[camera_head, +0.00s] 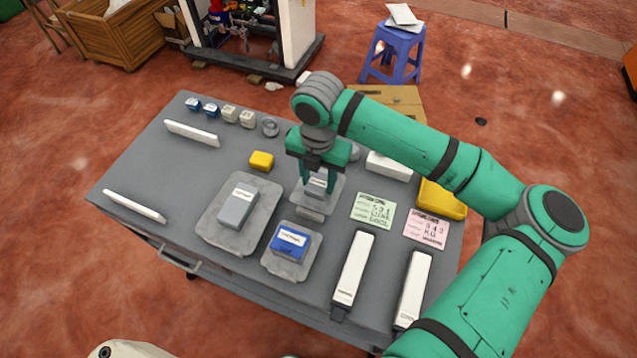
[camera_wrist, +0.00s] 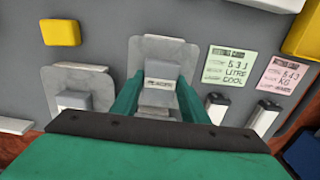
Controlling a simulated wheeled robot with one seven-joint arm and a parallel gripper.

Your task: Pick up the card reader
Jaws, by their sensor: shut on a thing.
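A small grey block with a white label, apparently the card reader (camera_head: 316,186), is between the fingers of my gripper (camera_head: 318,174). Its label is too small to read for certain. It is over a light grey plate (camera_head: 330,192) in the middle of the table; I cannot tell whether it still touches the plate. In the wrist view the card reader (camera_wrist: 161,70) sits between the two green fingers of my gripper (camera_wrist: 160,88), which is shut on it. The fingers and the palm hide part of the block.
On the grey table (camera_head: 150,165), a larger grey block (camera_head: 238,206) and a blue block (camera_head: 290,241) sit on plates to the left. A yellow block (camera_head: 261,161) lies behind. Two notes and white bars (camera_head: 353,268) are to the right. The left part is mostly clear.

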